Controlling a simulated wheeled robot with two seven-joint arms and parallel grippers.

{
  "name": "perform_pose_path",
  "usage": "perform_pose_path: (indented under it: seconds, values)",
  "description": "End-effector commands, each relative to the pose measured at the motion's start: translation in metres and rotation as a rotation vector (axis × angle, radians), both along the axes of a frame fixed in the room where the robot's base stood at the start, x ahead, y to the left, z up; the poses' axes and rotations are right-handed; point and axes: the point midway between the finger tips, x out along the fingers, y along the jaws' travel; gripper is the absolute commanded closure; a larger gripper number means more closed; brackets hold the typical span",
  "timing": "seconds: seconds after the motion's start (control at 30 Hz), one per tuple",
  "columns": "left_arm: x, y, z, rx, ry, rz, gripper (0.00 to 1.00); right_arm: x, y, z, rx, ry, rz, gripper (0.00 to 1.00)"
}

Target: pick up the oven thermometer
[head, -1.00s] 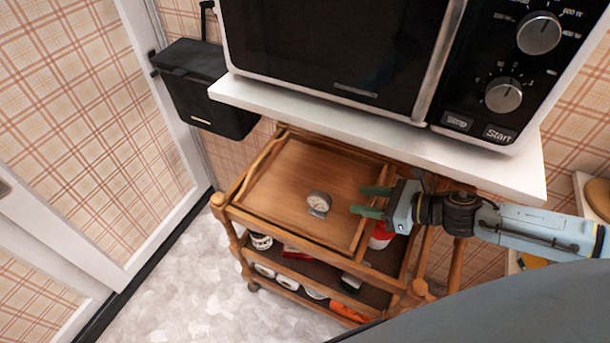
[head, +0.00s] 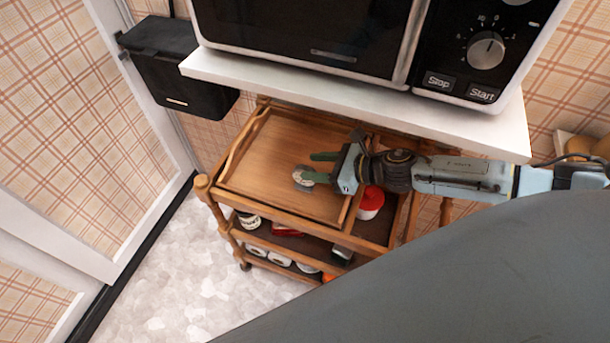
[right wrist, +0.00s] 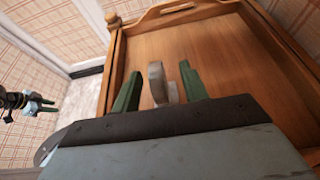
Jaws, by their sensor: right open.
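The oven thermometer (head: 302,180), a small round dial in a pale metal frame, stands on the wooden tray near its middle. My right gripper (head: 312,167) is open, its green fingers reaching over the tray from the right; the near finger partly hides the thermometer in the head view. In the right wrist view the thermometer (right wrist: 157,82) shows edge-on in the gap between the open fingers (right wrist: 160,78), with space visible on both sides. My left gripper (right wrist: 40,105) is small at the left edge of the right wrist view; its opening is unclear.
The tray (head: 262,170) has raised wooden edges and tops a wooden trolley (head: 290,228). A red and white container (head: 371,203) and other goods sit on the trolley. A white shelf (head: 350,98) bearing a microwave (head: 300,30) overhangs the back. A black bin (head: 180,75) hangs at left.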

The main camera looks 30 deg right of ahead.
Motion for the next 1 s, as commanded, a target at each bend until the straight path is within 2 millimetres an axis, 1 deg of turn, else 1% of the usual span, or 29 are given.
perform_pose_path:
  seconds: [0.1, 0.2, 0.3, 0.4, 0.63, 0.67, 0.9, 0.97, 1.0]
  values:
    - [0.001, 0.000, 0.000, 0.000, 0.001, 0.002, 0.64, 0.008, 0.013, -0.006, 0.002, -0.003, 0.001, 0.56]
    - [0.012, -0.002, 0.012, -0.001, -0.019, 0.002, 0.64, 0.016, 0.025, -0.013, 0.003, -0.003, 0.001, 0.56]
    - [0.014, -0.003, 0.016, 0.000, -0.019, 0.003, 0.64, 0.024, 0.031, -0.018, 0.002, -0.001, -0.001, 0.56]
    - [0.016, -0.003, 0.019, -0.001, -0.021, 0.004, 0.64, 0.028, 0.034, -0.020, 0.001, -0.002, -0.001, 0.56]
    - [0.016, -0.003, 0.019, -0.001, -0.020, 0.005, 0.64, 0.028, 0.035, -0.020, 0.001, 0.001, 0.000, 0.56]
    - [0.016, -0.003, 0.019, -0.001, -0.020, 0.005, 0.64, 0.028, 0.035, -0.020, 0.001, 0.001, 0.000, 0.59]
    - [0.016, -0.003, 0.019, -0.001, -0.021, 0.004, 0.64, 0.028, 0.035, -0.020, 0.001, 0.000, 0.000, 0.90]
    - [0.016, -0.003, 0.019, -0.001, -0.021, 0.004, 0.64, 0.028, 0.035, -0.020, 0.001, 0.000, 0.000, 0.98]
    - [0.016, -0.003, 0.019, -0.001, -0.021, 0.004, 0.64, 0.028, 0.035, -0.020, 0.001, 0.000, 0.000, 1.00]
